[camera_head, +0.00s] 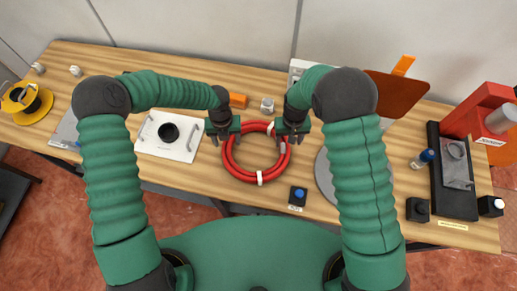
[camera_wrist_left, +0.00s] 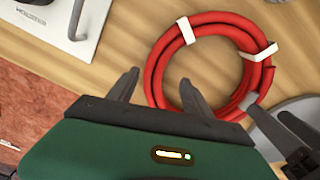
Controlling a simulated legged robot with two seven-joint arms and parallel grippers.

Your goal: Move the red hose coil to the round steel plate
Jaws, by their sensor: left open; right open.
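The red hose coil (camera_head: 237,171), a ring with white ties, lies on the wooden table in front of me. My left gripper (camera_head: 223,140) is open at the coil's left side. In the left wrist view its fingers (camera_wrist_left: 160,93) appear on either side of the coil's band (camera_wrist_left: 162,62); I cannot tell if they touch it. My right gripper (camera_head: 291,139) is open at the coil's right side, its fingers also near the band. The round steel plate (camera_head: 322,176) lies right of the coil, largely hidden by my right arm; part of it shows in the left wrist view (camera_wrist_left: 290,110).
A white plate with a black knob (camera_head: 180,150) lies left of the coil. An orange block (camera_head: 238,100) and a small metal part (camera_head: 267,105) are behind it. A blue button box (camera_head: 298,196) stands in front. A black fixture (camera_head: 450,205) and red machine (camera_head: 480,115) are at right.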

